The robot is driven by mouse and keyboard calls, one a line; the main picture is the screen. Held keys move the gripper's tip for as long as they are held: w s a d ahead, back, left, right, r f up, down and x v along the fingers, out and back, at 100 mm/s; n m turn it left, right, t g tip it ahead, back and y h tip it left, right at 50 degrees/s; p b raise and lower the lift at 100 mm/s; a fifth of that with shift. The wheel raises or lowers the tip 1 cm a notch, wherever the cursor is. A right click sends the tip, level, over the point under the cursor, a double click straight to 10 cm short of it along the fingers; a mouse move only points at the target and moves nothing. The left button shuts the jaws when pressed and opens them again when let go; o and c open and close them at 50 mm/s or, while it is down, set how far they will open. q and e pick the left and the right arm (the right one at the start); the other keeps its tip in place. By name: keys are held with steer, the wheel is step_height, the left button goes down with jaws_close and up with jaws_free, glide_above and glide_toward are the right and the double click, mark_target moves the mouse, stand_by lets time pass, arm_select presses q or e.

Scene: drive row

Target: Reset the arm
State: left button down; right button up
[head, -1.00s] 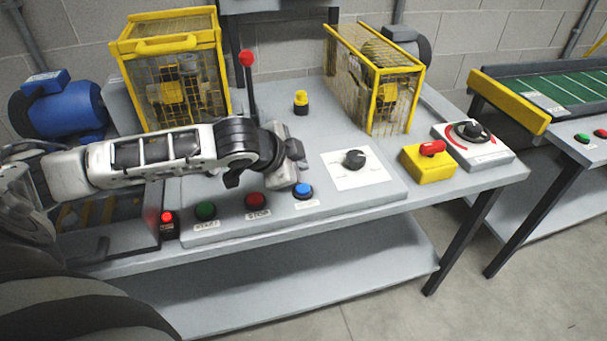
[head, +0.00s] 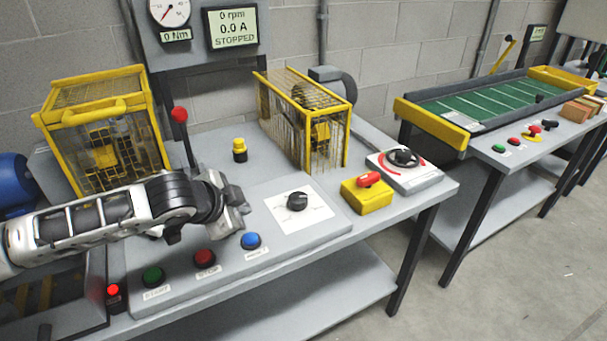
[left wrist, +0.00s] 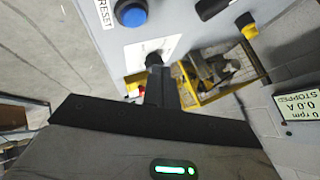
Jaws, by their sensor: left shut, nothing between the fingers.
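The control panel (head: 300,232) carries a green START button (head: 153,276), a red STOP button (head: 204,258) and a blue button (head: 251,241). In the left wrist view the blue button (left wrist: 131,12) has a RESET label beside it. My left gripper (head: 236,203) comes in from the left, above the panel behind the red and blue buttons. In the left wrist view its fingers (left wrist: 159,76) are shut together and empty, apart from the blue button. My right gripper is in neither view.
Two yellow mesh guards (head: 100,98) (head: 346,105) stand at the back. A black knob (head: 297,201) and a yellow box with a red switch (head: 367,197) are to the right. The display (head: 232,28) reads STOPPED, 0 rpm.

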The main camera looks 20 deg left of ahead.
arm_select(q)
steer(key=s+d+f+n+h, duration=0.35)
steer(key=s+d+f, duration=0.35)
steer(key=d+f, duration=0.55)
steer(key=s+d+f+n+t+y, duration=0.1)
steer(key=s+f+n, duration=0.3)
steer(key=s, duration=0.6)
steer(key=shift+s+d+f, duration=0.35)
steer(key=shift+d+f, duration=0.3)
steer(key=shift+f, duration=0.3)
steer(key=shift+y, duration=0.25)
